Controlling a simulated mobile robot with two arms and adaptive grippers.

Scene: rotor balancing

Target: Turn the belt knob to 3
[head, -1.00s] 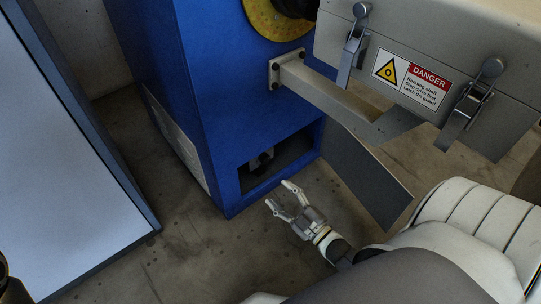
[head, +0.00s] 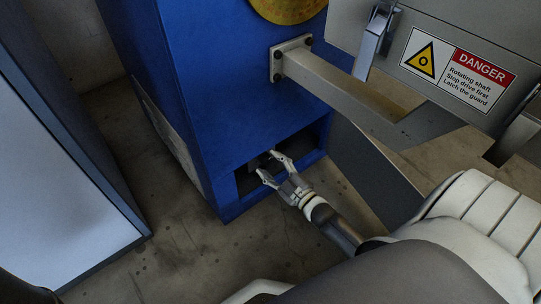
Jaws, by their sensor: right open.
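The blue machine cabinet (head: 215,95) stands in the middle of the head view. It has a dark recess (head: 311,141) low in its front. A small grey-black part, perhaps the belt knob (head: 254,164), shows dimly inside the recess, mostly hidden behind my fingers. I cannot read any number on it. My right gripper (head: 270,167) is open, its two fingertips at the mouth of the recess, pointing in toward this part. I cannot tell whether the fingers touch it. My left gripper is not in view.
A grey bracket arm (head: 335,88) juts from the cabinet above my right gripper. A grey guard box (head: 405,45) with latches and a danger label hangs at upper right. A dark panel (head: 372,170) stands right of the recess. A pale cabinet (head: 55,170) is at left, with bare floor between.

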